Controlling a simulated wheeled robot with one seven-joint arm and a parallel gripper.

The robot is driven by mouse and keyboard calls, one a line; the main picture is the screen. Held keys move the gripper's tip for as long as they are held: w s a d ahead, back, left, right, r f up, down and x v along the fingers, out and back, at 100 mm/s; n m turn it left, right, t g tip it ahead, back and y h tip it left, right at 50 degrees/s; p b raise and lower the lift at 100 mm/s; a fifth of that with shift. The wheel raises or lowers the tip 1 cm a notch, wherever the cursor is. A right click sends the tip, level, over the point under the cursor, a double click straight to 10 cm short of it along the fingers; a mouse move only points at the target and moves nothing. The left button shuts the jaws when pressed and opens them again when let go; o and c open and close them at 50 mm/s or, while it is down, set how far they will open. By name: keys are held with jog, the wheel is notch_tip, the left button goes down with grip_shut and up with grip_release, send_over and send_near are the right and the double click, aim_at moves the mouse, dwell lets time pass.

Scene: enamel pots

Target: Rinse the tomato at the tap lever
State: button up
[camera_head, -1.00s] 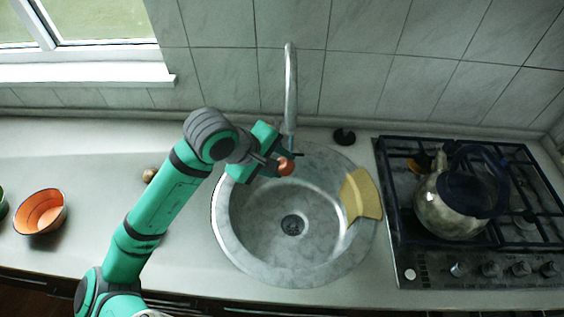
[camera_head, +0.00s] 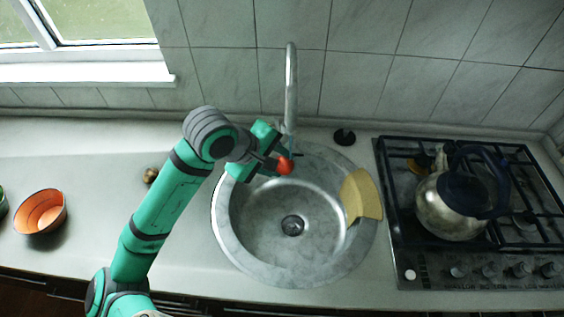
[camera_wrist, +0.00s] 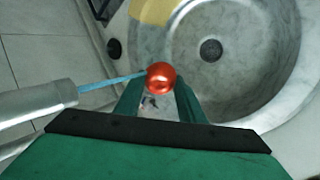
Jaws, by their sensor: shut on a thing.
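The red tomato (camera_head: 284,166) is held between the fingertips of my gripper (camera_head: 275,162), over the back of the round grey sink (camera_head: 245,235). It also shows in the wrist view (camera_wrist: 160,76), between the two green fingers. The metal tap (camera_head: 291,85) stands behind the sink. In the wrist view, a thin blue stream (camera_wrist: 112,80) runs from the tap's spout (camera_wrist: 40,102) to the tomato and seems to meet it. A small black round thing (camera_head: 344,136) lies right of the tap's foot; I cannot tell whether it is the lever.
A yellow piece (camera_head: 361,195) lies over the sink's right rim. A kettle (camera_head: 455,205) stands on the hob (camera_head: 400,255) at the right. An orange bowl (camera_head: 41,212) and a small brownish thing (camera_head: 150,175) are on the left counter, which is otherwise mostly clear.

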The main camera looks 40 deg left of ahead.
jog(key=shift+d, duration=0.2)
jog(key=shift+s, duration=0.2)
jog(key=s+a, duration=0.2)
jog(key=s, duration=0.5)
jog(key=shift+s, duration=0.2)
dwell(0.4)
jog(key=shift+s, duration=0.1)
dwell(1.1)
jog(key=s+a+r, duration=0.1)
jog(key=s+r, duration=0.3)
jog(key=shift+s+a, duration=0.15)
jog(key=shift+s, duration=0.2)
dwell(0.6)
